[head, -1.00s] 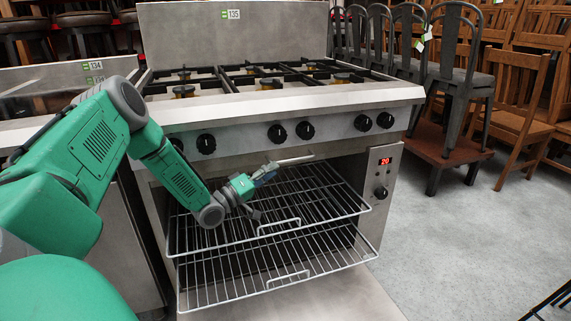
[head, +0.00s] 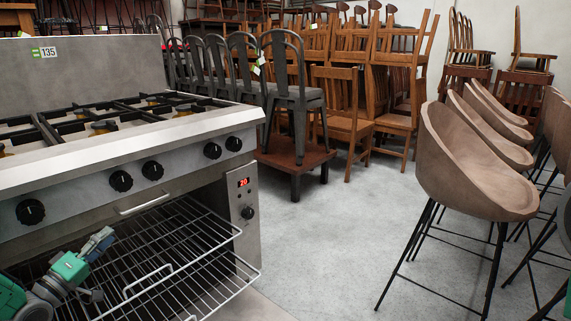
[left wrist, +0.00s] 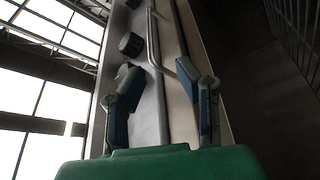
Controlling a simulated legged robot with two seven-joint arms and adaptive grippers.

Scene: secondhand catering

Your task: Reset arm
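My left gripper (head: 97,268) is at the lower left of the head view, in front of the open oven and over its wire racks. In the left wrist view its two blue-padded fingers (left wrist: 168,88) stand apart with nothing held between them. A metal handle bar (left wrist: 156,45) and a black knob (left wrist: 131,45) show beyond the fingers; the bar appears apart from them. My right gripper is not in view.
The steel range (head: 75,170) fills the left, with its upper wire rack (head: 185,245) sticking out. Dark metal chairs (head: 290,95) and wooden chairs (head: 345,120) stand behind. Brown bar stools (head: 470,170) stand at right. Grey floor (head: 320,240) between them is clear.

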